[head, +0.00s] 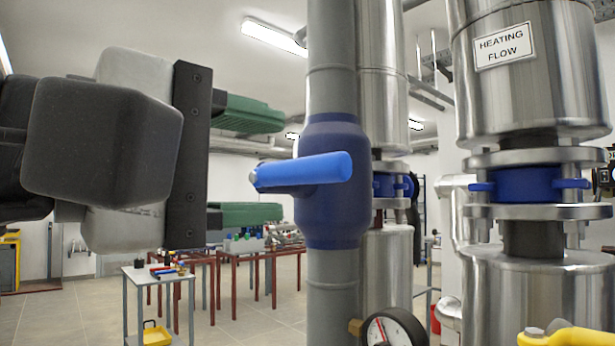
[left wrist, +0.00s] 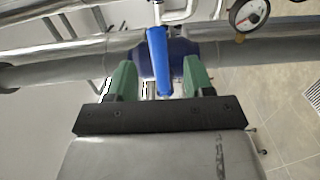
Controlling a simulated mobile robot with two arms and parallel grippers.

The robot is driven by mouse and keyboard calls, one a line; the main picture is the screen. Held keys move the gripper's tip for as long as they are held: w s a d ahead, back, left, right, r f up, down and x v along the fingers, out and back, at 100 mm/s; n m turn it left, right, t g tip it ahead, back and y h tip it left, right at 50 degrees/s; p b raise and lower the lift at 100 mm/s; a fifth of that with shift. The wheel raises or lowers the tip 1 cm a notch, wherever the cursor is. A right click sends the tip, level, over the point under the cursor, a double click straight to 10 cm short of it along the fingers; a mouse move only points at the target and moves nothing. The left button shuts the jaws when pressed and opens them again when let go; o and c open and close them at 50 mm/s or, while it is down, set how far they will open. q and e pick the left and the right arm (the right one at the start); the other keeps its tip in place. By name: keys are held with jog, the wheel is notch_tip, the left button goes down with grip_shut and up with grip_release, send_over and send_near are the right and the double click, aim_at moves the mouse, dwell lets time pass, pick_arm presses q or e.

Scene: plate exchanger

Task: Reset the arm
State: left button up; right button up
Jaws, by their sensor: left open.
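My left gripper (head: 282,163) comes in from the left in the head view, with its two green fingers spread one above the other. The blue valve handle (head: 305,171) sticks out from the dark blue valve body (head: 332,225) on the grey vertical pipe. The handle's free end lies between the fingers, with a gap on each side. The left wrist view shows the same open gripper (left wrist: 160,75) with the blue handle (left wrist: 159,58) between its fingers, apparently untouched. My right gripper is in neither view.
Metal-clad pipes (head: 535,75) with a "HEATING FLOW" label (head: 503,47) stand at the right. A pressure gauge (head: 388,330) and a yellow handle (head: 565,337) are low in front. Red-legged tables (head: 262,254) and a small cart (head: 152,272) stand behind.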

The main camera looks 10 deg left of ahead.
pick_arm(q)
jog(key=shift+s+a, duration=0.4)
jog(key=shift+s, duration=0.15)
